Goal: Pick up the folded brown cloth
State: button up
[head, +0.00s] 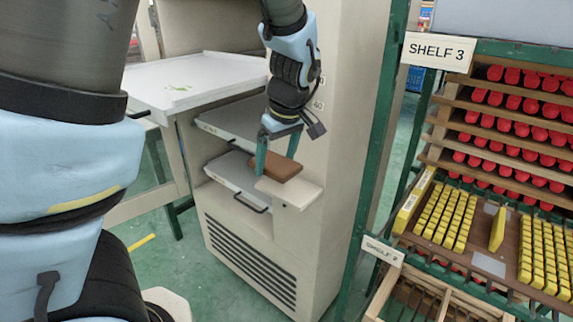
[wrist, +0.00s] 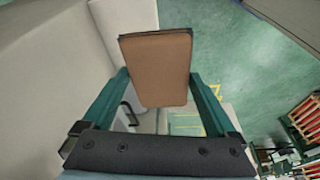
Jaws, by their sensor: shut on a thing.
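The folded brown cloth (head: 276,165) is a flat brown block just above the small pale ledge (head: 297,192) on the side of the cabinet in the head view. My gripper (head: 276,157) reaches down from above with its green fingers on either side of the cloth. In the wrist view the cloth (wrist: 158,70) lies between the fingertips of my gripper (wrist: 158,78), which is shut on it. I cannot tell for sure whether the cloth still touches the ledge.
A white tray (head: 190,82) sits on the upper rack of the cabinet at the left. Pulled-out drawers with a black handle (head: 252,204) are close to the ledge. A green-framed shelf with yellow blocks (head: 445,215) and red pieces (head: 520,100) stands at the right.

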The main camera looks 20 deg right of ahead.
jog(key=s+a, duration=0.2)
jog(key=a, duration=0.2)
jog(key=s+a+b, duration=0.1)
jog(key=s+a, duration=0.2)
jog(key=a, duration=0.2)
jog(key=s+a+b, duration=0.1)
jog(key=s+a, duration=0.1)
jog(key=a, duration=0.2)
jog(key=shift+s+a, duration=0.3)
jog(key=o, duration=0.8)
jog(key=c, duration=0.7)
jog(key=shift+o, duration=0.2)
jog(key=shift+s, duration=0.1)
